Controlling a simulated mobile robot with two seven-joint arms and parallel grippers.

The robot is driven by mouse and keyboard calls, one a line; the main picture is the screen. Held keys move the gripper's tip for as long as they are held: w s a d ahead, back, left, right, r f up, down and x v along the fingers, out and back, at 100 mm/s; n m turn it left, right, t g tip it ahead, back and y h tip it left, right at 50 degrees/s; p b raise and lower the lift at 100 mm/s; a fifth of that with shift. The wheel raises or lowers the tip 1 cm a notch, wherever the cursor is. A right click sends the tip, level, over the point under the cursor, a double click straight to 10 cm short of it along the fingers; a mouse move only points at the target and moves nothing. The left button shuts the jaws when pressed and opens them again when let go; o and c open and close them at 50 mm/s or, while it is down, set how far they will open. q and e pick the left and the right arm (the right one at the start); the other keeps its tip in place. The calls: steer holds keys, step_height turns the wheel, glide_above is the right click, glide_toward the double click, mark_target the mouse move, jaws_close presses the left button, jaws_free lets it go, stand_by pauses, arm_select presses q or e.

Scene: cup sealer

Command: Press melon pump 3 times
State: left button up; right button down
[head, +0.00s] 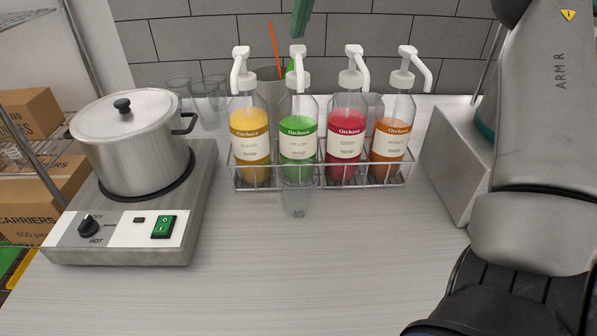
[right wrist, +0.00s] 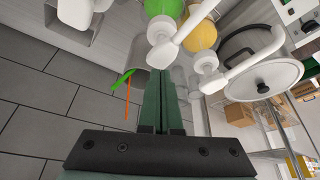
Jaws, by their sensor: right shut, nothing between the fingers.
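The melon bottle (head: 298,133) holds green syrup and stands second from left in a wire rack. Its white pump (head: 297,62) is upright, with the spout pointing forward. A clear cup (head: 297,199) stands in front of it. My right gripper (head: 299,32) is shut and empty, its green fingertips just above the melon pump head with a small gap. In the right wrist view, the shut fingers (right wrist: 161,75) point towards the white melon pump (right wrist: 164,45), and part of the green bottle (right wrist: 163,8) shows at the top edge. My left gripper is not in view.
Yellow (head: 250,140), red (head: 345,135) and orange (head: 390,140) syrup bottles share the rack (head: 395,180). A pot (head: 132,150) sits on a hot plate at left. Clear cups (head: 208,103) and a holder stand behind the rack. The front counter is clear.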

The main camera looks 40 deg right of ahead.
mark_target(300, 48)
steer(key=shift+f, duration=0.15)
stand_by(0.5)
steer(key=shift+s+f+b, duration=0.1)
steer(key=shift+f+b, duration=0.6)
steer(key=shift+f, duration=1.65)
step_height(300, 48, up, 3)
steer(key=p, duration=0.2)
steer(key=shift+f+p, duration=0.2)
steer(key=shift+p, duration=0.15)
steer(key=shift+r, duration=1.1)
